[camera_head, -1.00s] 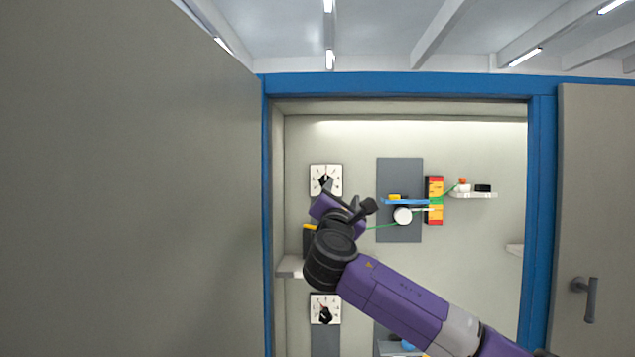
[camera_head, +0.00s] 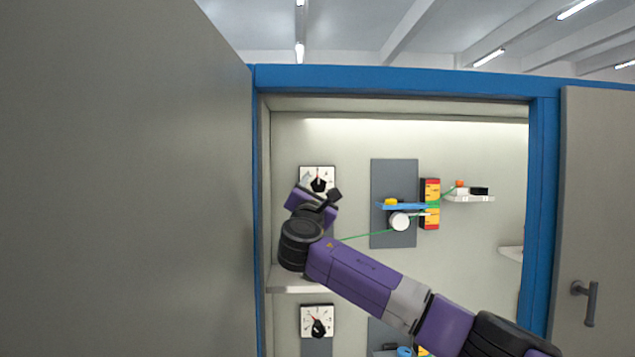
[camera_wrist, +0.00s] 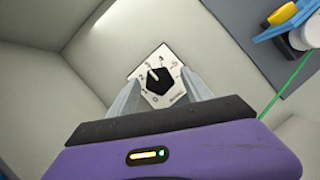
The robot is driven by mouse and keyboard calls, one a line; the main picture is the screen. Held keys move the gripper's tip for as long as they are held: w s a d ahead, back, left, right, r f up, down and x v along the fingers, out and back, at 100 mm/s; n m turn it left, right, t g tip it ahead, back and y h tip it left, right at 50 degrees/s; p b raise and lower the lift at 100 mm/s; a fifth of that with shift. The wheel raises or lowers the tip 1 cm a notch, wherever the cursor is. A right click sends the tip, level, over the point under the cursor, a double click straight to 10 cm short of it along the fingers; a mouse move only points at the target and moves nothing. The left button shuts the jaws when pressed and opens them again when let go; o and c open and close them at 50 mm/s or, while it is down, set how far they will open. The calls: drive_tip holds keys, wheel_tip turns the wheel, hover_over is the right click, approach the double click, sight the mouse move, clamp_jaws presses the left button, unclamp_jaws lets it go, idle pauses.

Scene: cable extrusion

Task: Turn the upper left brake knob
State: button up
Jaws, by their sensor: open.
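The upper left brake knob (camera_head: 318,185) is a black knob on a white square dial plate on the back wall of the cabinet. In the wrist view the black knob (camera_wrist: 159,84) shows ahead of my gripper, with numbers around it on the plate. My gripper (camera_wrist: 160,95) is open, its two grey fingers on the left and right sides of the knob. I cannot tell whether they touch it. In the head view my purple wrist hides the area below the dial.
A lower dial (camera_head: 317,321) with a black knob sits below. A grey panel (camera_head: 393,170) with a blue bar, a white roller and a green cable is to the right, near a red and yellow block (camera_head: 430,205). Cabinet doors stand open on both sides.

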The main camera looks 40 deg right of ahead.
drive_tip(key=shift+x, duration=0.95)
drive_tip(key=shift+s, duration=0.1)
clamp_jaws()
drive_tip(key=shift+f+m, duration=0.1)
drive_tip(key=shift+m, duration=0.3)
drive_tip(key=m+g+b, duration=0.1)
drive_tip(key=m+g, duration=0.1)
drive_tip(key=m, duration=0.1)
drive_tip(key=shift+a+h, duration=0.1)
drive_tip(key=shift+h, duration=0.3)
drive_tip(key=shift+m+g, duration=0.5)
drive_tip(key=shift+m, duration=0.9)
drive_tip(key=shift+m+g, duration=0.5)
drive_tip(key=shift+m, duration=0.9)
drive_tip(key=shift+y, duration=0.3)
